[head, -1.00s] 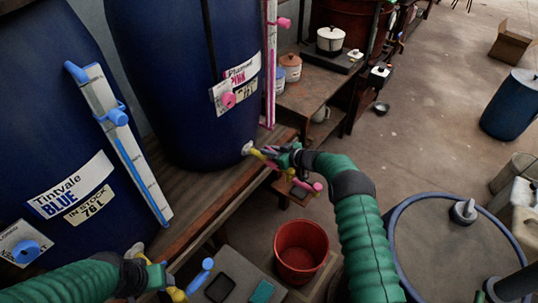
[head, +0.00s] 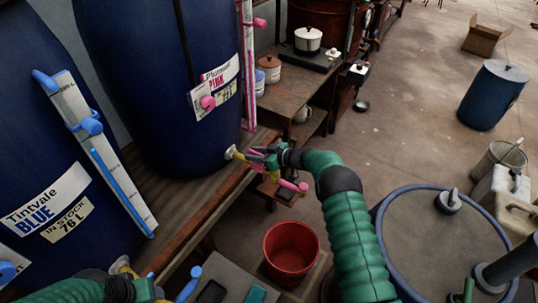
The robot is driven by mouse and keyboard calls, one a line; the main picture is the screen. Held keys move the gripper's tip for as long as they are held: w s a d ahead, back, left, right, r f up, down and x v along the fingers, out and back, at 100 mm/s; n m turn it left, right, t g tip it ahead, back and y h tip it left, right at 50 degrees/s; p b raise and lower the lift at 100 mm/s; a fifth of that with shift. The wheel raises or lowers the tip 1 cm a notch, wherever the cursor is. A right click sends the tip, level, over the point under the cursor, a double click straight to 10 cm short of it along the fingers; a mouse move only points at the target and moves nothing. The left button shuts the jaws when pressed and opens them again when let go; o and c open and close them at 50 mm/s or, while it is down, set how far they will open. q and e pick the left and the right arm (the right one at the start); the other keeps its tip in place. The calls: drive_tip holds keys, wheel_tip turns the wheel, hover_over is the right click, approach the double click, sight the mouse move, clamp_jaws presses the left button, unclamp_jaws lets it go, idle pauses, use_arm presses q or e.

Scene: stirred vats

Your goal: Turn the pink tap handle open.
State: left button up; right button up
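The pink tap (head: 290,184) sticks out low from the dark blue vat labelled "PINK" (head: 150,70), beside its pale fitting (head: 231,152). A pink rod with a rounded end shows to the right of my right gripper. My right gripper (head: 262,156) is at the tap, over its yellow and pink parts, and hides some of them. I cannot tell whether its fingers are closed on the handle. My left gripper (head: 150,292) is at the bottom edge, beside the blue tap handle (head: 190,283), partly cut off by the frame.
A red bucket (head: 291,248) stands on the floor below the tap. The vat labelled "BLUE" (head: 50,130) stands at the left on a wooden bench (head: 215,205). A grey-topped drum (head: 440,245) is at the lower right. A shelf with pots (head: 285,105) is behind; open floor lies beyond.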

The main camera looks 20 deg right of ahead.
drive_tip(key=p+v, duration=0.1)
drive_tip(key=v, duration=1.4)
drive_tip(key=shift+s+d, duration=0.25)
